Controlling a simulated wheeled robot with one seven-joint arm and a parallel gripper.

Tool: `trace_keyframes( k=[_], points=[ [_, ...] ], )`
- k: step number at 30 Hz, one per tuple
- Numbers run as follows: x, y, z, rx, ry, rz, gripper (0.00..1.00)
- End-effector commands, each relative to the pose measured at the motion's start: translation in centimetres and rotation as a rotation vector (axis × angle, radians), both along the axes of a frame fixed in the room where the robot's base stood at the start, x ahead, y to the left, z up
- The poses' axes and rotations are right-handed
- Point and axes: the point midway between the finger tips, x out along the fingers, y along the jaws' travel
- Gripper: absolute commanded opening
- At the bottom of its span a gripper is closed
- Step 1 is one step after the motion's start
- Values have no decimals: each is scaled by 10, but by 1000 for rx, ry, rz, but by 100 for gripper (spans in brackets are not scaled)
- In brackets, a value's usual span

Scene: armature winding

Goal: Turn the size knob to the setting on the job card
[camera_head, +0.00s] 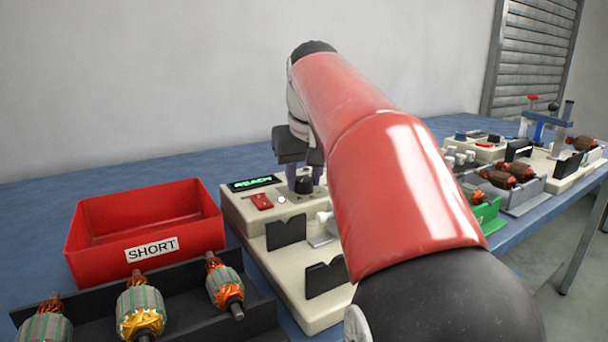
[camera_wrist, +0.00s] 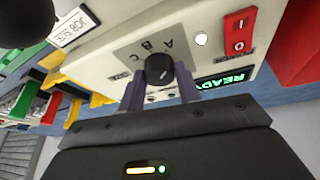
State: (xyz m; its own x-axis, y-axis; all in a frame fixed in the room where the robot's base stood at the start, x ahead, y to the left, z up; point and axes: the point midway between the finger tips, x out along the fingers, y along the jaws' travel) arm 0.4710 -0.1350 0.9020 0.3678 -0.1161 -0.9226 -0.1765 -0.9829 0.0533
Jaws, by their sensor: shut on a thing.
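The size knob (camera_wrist: 158,68) is black and round, on a cream panel with the letters A, B and C printed around it. It also shows in the head view (camera_head: 304,184). My gripper (camera_wrist: 160,88) is shut on the knob, one finger on each side; it reaches down from above in the head view (camera_head: 304,176). A small pale mark shows on the knob, but I cannot tell which letter it points to. A white card reading JOB SIZE (camera_wrist: 75,25) is at the upper left of the wrist view. I cannot read a setting on it.
The panel has a green READY display (camera_head: 256,183) and a red switch (camera_head: 262,202). A red SHORT bin (camera_head: 143,223) stands left of it, behind a dark rack (camera_head: 185,287) with several armatures. More fixtures and armatures stand to the right on the blue table.

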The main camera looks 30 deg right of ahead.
Motion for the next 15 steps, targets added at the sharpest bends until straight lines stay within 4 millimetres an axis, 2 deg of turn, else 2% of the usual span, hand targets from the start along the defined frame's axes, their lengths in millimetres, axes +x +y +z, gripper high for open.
trace_keyframes(
  k=[1,2,6,15],
  points=[
    [0,0,1,-1,-2,-1,11],
    [0,0,1,-1,-2,-1,35],
    [0,0,0,-1,-2,-1,53],
    [0,0,2,0,-1,0,55]
  ],
)
